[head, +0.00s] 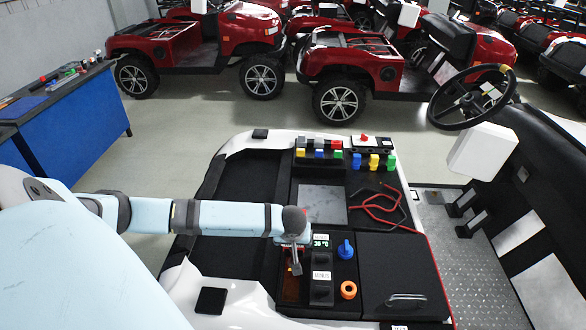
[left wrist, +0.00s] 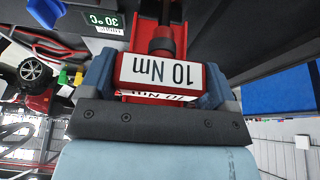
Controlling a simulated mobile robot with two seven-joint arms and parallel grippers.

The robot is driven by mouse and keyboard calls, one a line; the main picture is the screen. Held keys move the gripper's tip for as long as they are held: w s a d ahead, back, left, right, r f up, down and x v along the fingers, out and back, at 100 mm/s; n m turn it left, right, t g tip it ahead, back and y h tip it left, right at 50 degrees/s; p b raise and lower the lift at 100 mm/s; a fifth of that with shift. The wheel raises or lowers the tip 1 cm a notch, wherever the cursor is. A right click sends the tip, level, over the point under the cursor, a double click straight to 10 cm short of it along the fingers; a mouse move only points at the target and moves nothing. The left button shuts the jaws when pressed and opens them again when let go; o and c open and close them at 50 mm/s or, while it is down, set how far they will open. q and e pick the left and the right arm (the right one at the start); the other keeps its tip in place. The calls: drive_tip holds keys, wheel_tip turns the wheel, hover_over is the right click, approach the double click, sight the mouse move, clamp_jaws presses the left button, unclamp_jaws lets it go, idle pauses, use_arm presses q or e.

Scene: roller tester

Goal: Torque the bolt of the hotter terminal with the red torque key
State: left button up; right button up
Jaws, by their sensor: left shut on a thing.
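The red torque key (left wrist: 160,72), a red block with a white "10 Nm" label, fills the middle of the left wrist view. My left gripper (left wrist: 157,84) is shut on it, one blue-grey finger on each side. A dark shaft (left wrist: 162,42) shows beyond the block; what its tip touches cannot be told. In the head view my left gripper (head: 293,262) is over the left side of the console, and the key is mostly hidden there. The terminal bolts cannot be made out. My right gripper is not in view.
A blue knob (head: 346,251) and an orange ring (head: 348,290) stand right of the gripper. Red cables (head: 375,207) and several coloured blocks (head: 374,162) lie farther back. The steering wheel (head: 472,98) is at the right, a blue bench (head: 85,118) at the left.

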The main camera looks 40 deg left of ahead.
use_arm(q)
drive_tip(key=shift+f, duration=0.25)
drive_tip(key=shift+f+b, duration=0.4)
drive_tip(key=shift+f, duration=0.45)
idle(0.5)
drive_tip(key=shift+m+p, duration=0.45)
drive_tip(key=shift+m, duration=0.05)
drive_tip(key=m+h, duration=0.1)
drive_tip(key=m, duration=0.1)
drive_tip(key=shift+a+m+t, duration=0.1)
drive_tip(key=shift+m+t, duration=0.2)
drive_tip(key=shift+m+h, duration=0.4)
drive_tip(key=shift+m, duration=0.3)
